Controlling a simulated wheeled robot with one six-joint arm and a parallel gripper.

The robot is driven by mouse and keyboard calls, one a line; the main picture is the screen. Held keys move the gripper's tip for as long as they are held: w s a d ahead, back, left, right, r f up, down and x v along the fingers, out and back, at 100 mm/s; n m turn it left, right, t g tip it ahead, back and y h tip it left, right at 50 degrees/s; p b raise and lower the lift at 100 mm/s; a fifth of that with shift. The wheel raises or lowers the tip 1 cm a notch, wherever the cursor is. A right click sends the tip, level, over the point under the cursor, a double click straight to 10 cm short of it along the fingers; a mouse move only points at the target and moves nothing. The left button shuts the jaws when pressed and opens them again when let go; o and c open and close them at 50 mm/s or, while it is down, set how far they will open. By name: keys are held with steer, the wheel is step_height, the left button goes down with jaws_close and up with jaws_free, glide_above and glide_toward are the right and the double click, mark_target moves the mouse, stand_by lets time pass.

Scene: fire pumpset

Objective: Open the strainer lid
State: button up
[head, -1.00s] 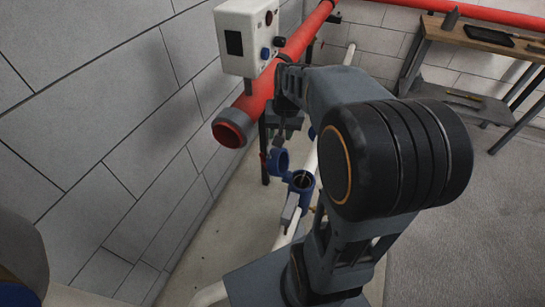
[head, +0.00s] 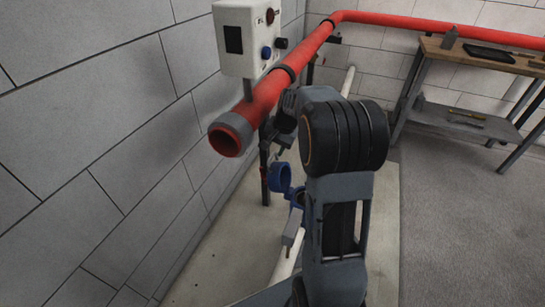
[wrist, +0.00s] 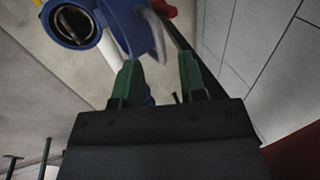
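The blue strainer lid (head: 280,176) stands swung up and tilted away from the strainer body (head: 297,196), which is partly hidden by my arm. In the wrist view, the strainer body (wrist: 72,24) shows its round open mouth, with the blue lid (wrist: 124,22) raised beside it. My gripper (wrist: 158,72) has its two green fingers apart with a clear gap. The lid is just beyond the fingertips, and I see no grip on it. In the head view, my gripper (head: 278,148) is just above the lid, its fingers mostly hidden.
A red pipe (head: 262,97) with an open end runs above, beside a white control box (head: 247,40) by the wall. A white pipe (head: 287,262) runs low below the strainer. A workbench (head: 470,58) stands at the back right. The floor at right is clear.

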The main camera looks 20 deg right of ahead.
mark_target(271, 157)
steer(key=shift+b+x, duration=0.3)
steer(key=shift+x, duration=1.5)
steer(key=shift+c, duration=0.5)
jaws_close()
